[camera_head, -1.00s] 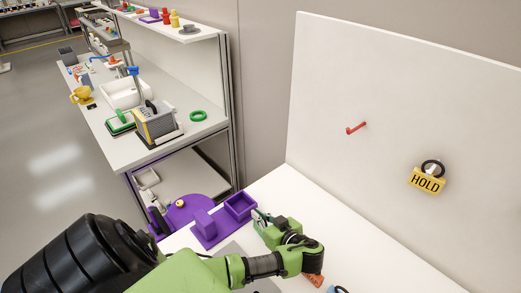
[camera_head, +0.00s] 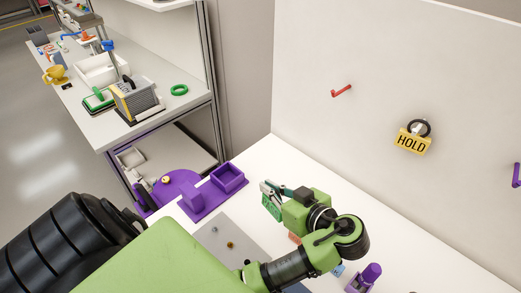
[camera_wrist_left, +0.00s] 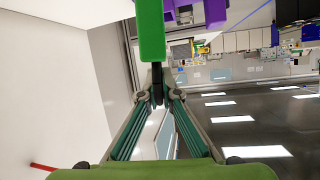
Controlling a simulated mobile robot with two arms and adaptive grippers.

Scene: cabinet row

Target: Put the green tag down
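The green tag (camera_head: 271,206) hangs below my left gripper (camera_head: 267,187) in the head view, above the white table and right of the purple tray. In the left wrist view, my left gripper's fingers (camera_wrist_left: 157,98) converge on a thin black part at the end of the green tag (camera_wrist_left: 150,32). The tag appears apart from the table and the tray. My right gripper is in neither view.
A purple tray (camera_head: 214,199) with a square bin stands on the table's left part. A grey plate (camera_head: 215,240) lies nearer. The upright white board (camera_head: 300,60) carries a red hook (camera_head: 341,91) and a yellow HOLD tag (camera_head: 411,143). A purple object (camera_head: 370,273) stands at front right.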

